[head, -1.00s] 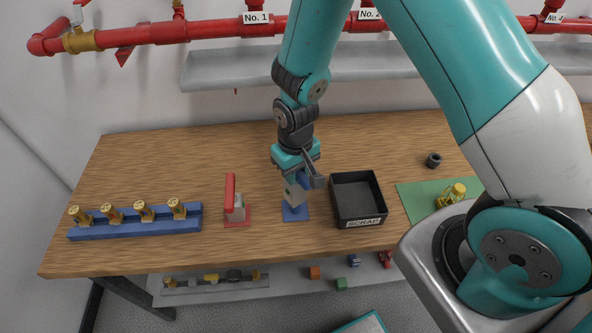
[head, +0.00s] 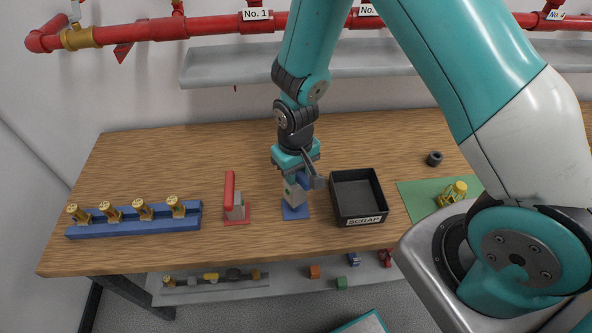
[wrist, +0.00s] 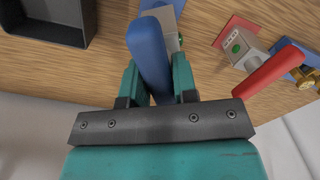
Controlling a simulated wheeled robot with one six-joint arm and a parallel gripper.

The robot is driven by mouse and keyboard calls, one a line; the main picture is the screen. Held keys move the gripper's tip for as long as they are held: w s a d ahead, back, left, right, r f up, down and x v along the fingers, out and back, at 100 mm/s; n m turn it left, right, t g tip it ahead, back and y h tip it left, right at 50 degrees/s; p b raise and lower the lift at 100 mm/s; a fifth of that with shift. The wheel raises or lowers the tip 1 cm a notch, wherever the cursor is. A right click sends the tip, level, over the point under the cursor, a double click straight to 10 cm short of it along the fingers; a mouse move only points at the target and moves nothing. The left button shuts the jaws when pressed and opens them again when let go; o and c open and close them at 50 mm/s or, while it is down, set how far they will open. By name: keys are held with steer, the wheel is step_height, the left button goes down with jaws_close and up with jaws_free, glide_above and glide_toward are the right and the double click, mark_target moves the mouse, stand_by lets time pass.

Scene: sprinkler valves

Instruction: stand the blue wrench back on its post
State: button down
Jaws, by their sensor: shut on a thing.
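The blue wrench (wrist: 148,50) is between my gripper's fingers, its long blue handle running out past them in the wrist view. In the head view only a short blue part (head: 304,180) shows under my gripper (head: 301,174). My gripper is shut on the wrench. The grey post (head: 293,195) stands on a blue square plate (head: 295,213) directly below my gripper; in the wrist view the post (wrist: 172,42) is partly hidden behind the wrench. The wrench is right at the post, but I cannot tell whether it is seated on it.
A red wrench (head: 229,190) stands at its own grey post on a red plate, to the left. A black scrap tray (head: 360,221) is close on the right. A blue rack (head: 135,229) with several brass valves is far left. A green mat (head: 412,204) lies right.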

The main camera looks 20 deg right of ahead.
steer(key=shift+f+b, duration=1.7)
steer(key=shift+f, duration=0.6)
steer(key=c, duration=0.8)
jaws_free()
step_height(320, 180, up, 17)
steer(key=shift+r+b, duration=0.2)
steer(key=shift+b, duration=0.75)
